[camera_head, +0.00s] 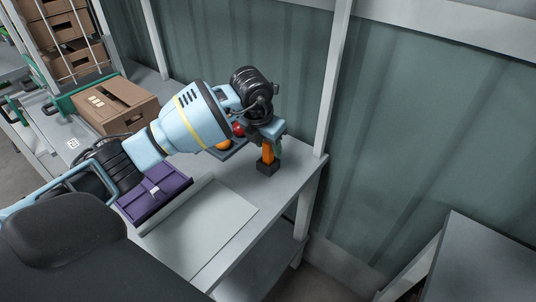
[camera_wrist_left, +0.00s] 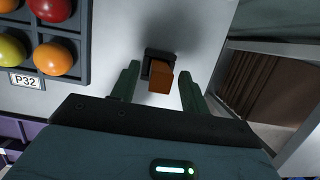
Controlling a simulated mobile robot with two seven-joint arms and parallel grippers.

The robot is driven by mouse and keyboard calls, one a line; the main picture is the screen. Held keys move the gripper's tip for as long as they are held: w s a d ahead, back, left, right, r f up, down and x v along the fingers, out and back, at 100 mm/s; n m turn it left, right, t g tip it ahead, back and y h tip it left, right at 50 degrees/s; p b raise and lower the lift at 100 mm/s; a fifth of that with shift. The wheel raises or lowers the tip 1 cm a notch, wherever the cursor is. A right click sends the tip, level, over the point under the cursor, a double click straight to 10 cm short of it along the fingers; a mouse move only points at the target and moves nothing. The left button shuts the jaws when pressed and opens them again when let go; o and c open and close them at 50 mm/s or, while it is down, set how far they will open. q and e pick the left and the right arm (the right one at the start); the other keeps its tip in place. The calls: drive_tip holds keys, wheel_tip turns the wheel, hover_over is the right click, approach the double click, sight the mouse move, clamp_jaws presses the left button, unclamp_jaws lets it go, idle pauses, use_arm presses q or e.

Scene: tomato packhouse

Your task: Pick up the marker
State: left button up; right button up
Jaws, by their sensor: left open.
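The orange marker (camera_head: 267,152) stands upright in a small dark holder (camera_head: 268,168) near the far right corner of the table. In the left wrist view the marker (camera_wrist_left: 160,82) shows end-on as an orange block, with the dark holder (camera_wrist_left: 150,57) behind it. My left gripper (camera_head: 272,146) is above the table at the marker. In the left wrist view its two green fingers (camera_wrist_left: 159,84) are open, one on each side of the marker with gaps visible. I cannot tell how far down the marker the fingertips reach. My right gripper is not in view.
A dark tray (camera_wrist_left: 85,45) of red, orange and yellow-green tomatoes, labelled P32, lies beside the holder. A purple box (camera_head: 150,207) and a pale flat board (camera_head: 205,230) lie nearer on the table. A cardboard box (camera_head: 125,112) stands at left. A wall post (camera_head: 335,75) rises behind.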

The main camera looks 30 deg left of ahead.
use_arm(q)
drive_tip(key=shift+x, duration=1.25)
clamp_jaws()
drive_tip(key=shift+r, duration=0.1)
drive_tip(key=shift+w+r, duration=0.1)
drive_tip(key=shift+r, duration=0.35)
drive_tip(key=v, duration=0.2)
drive_tip(key=shift+a+r, duration=0.25)
drive_tip(key=s+a+r+b, duration=0.1)
drive_tip(key=s+a+b, duration=0.1)
drive_tip(key=s+a, duration=0.7)
drive_tip(key=shift+s+r, duration=0.25)
drive_tip(key=shift+s, duration=1.35)
drive_tip(key=shift+a+r, duration=0.1)
